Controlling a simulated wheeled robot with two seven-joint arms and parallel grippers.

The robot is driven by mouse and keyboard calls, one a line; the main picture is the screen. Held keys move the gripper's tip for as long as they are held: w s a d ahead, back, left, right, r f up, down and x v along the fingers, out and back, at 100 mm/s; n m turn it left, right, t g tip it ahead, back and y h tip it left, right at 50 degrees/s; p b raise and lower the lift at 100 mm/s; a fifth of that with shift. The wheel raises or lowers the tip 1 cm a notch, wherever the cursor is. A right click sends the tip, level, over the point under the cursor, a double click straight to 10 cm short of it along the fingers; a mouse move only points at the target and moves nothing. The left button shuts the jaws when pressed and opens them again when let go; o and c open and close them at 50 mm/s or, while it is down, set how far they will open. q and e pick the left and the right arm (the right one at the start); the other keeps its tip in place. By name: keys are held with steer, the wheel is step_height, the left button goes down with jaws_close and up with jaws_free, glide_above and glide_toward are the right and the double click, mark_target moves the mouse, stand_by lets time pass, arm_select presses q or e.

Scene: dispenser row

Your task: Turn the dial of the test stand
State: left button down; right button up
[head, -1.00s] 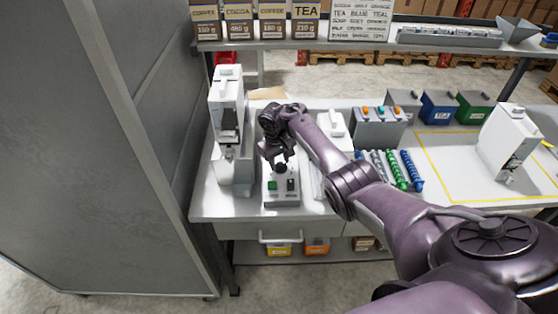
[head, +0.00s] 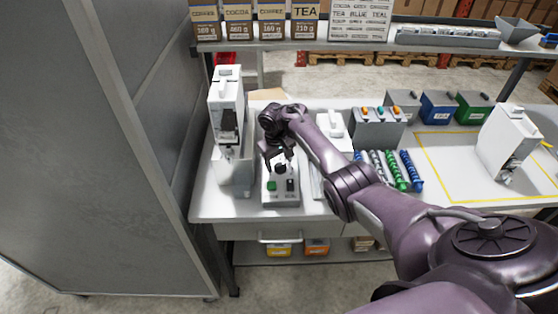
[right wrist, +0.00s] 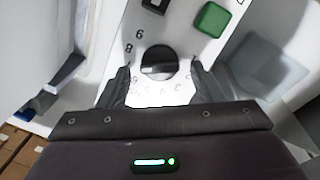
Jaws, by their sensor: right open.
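The test stand (head: 281,200) is a pale box near the front edge of the table. It has a green button (head: 272,186), a dark switch (head: 290,185) and a black round dial (head: 280,169). In the right wrist view the dial (right wrist: 159,62) shows with printed numbers around it. My right gripper (head: 279,160) is over the dial from above. In the wrist view its open fingers (right wrist: 159,85) stand on either side of the dial, with gaps between them and it. My left gripper is not in view.
A white dispenser (head: 227,110) stands just left of the test stand. A grey bin with colored buttons (head: 378,130) and rows of blue and green items (head: 403,170) are to the right. A grey cabinet (head: 100,150) closes off the left side.

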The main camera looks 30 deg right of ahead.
mark_target(277, 166)
steer(key=shift+a+r, duration=0.1)
steer(key=shift+r, duration=0.15)
steer(key=r, duration=0.7)
steer(key=shift+s+a+r+b, duration=0.15)
steer(key=shift+a+b, duration=0.2)
steer(key=shift+a, duration=0.05)
